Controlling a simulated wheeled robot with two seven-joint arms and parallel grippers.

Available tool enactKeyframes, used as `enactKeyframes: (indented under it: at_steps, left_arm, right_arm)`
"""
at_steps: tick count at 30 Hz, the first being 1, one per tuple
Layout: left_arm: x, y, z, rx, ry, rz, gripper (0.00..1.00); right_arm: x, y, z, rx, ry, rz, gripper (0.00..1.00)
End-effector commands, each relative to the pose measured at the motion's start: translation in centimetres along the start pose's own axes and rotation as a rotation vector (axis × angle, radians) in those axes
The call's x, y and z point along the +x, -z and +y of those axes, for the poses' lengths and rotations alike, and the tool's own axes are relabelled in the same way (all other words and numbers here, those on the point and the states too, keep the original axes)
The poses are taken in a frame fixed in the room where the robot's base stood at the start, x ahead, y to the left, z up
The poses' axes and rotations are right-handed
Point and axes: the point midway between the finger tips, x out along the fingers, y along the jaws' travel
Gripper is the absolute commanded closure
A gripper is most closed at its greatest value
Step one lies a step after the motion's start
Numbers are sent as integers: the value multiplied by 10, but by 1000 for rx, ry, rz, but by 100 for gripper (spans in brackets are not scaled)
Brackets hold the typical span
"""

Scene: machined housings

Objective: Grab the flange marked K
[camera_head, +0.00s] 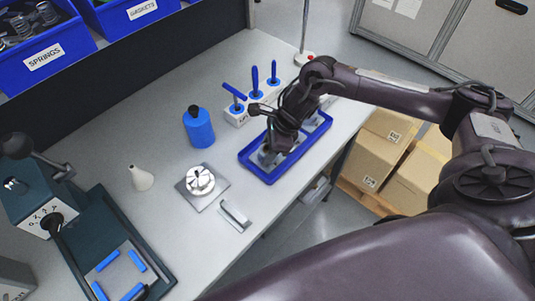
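My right gripper (271,152) points down into the blue tray (263,177) from above. The wrist and arm hide most of the tray's inside. Something grey shows low at the fingers, and I cannot tell whether it is a part in the tray or the fingers themselves. I cannot tell whether this gripper is open or shut. No letter K is readable anywhere. A round silver metal part (200,179) sits on a flat square plate (211,201) left of the tray; no mark on it is legible. My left gripper is not in view.
A blue bottle (199,128), a white cone-shaped bottle (141,178) and a small metal block (235,215) stand on the bench. Blue-handled tools (255,82) stand behind the tray. A dark press (40,208) is at the left. Cardboard boxes (384,140) lie beyond the bench edge.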

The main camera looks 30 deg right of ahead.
Motion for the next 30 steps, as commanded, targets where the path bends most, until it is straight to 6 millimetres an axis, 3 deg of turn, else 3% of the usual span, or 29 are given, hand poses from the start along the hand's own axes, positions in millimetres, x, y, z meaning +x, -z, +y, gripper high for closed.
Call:
enactKeyframes:
  at_steps: [1,7,20,26,30]
  left_arm:
    - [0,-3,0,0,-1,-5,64]
    - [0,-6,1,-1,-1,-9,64]
    - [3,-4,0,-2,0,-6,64]
    - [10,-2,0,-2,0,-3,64]
    - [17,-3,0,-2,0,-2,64]
  right_arm:
    - [0,0,0,0,1,0,65]
    - [0,0,0,0,1,0,90]
    - [-10,-6,-2,-1,4,-5,90]
    - [-38,-17,-2,-4,6,-6,90]
    - [-68,-30,-2,-5,8,-6,90]
